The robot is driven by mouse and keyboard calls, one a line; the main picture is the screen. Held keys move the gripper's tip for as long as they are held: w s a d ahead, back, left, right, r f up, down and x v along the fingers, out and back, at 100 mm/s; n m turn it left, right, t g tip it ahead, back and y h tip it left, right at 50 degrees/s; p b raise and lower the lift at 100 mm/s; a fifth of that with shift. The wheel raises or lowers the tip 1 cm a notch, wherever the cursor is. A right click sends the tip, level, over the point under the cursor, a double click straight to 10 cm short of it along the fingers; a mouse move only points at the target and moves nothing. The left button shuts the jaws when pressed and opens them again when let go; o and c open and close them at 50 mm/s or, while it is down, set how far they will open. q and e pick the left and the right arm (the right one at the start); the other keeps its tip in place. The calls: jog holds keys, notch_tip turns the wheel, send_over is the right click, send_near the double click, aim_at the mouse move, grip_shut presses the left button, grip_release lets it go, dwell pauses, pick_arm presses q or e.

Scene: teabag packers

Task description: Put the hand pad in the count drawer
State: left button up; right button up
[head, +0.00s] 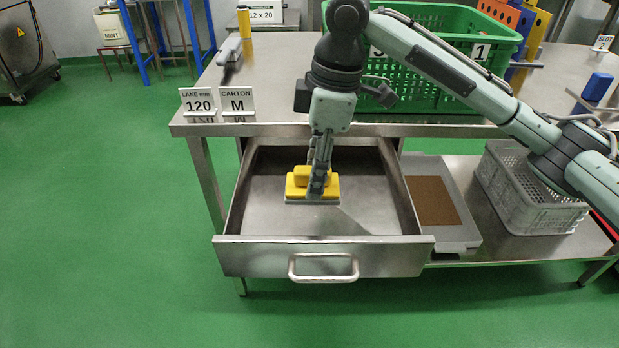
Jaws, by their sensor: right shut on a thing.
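The count drawer (375,209) is a steel drawer pulled out from under the steel table, with a bar handle (323,268) on its front. My right gripper (319,190) reaches down into the drawer opening and is shut on the hand pad (298,188), a yellow block with a grey underside. The pad is level, within the drawer's outline; I cannot tell whether its underside touches the drawer floor. The fingers hide part of the pad. The rest of the drawer looks empty. My left gripper is not in view.
On the table (270,85) stand a green crate (470,52), a "120" sign (198,101) and a "CARTON M" sign (238,100). A grey basket (515,195) and a tray with a brown panel (432,200) sit on the lower shelf, right of the drawer.

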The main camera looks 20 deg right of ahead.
jog(key=w+f, duration=0.2)
jog(key=w, duration=0.1)
jog(key=w+d+f, duration=0.1)
jog(key=w+f, duration=0.1)
jog(key=w, duration=0.2)
jog(key=w+f, duration=0.2)
jog(key=w, duration=0.1)
jog(key=shift+w+d+f, duration=0.2)
jog(key=shift+d, duration=0.05)
jog(key=shift+f, duration=1.95)
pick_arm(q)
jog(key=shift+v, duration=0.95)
pick_arm(e)
jog(key=shift+f, duration=0.1)
jog(key=o, duration=1.3)
pick_arm(q)
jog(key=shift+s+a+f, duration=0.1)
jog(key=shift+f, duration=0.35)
jog(key=shift+b, duration=0.35)
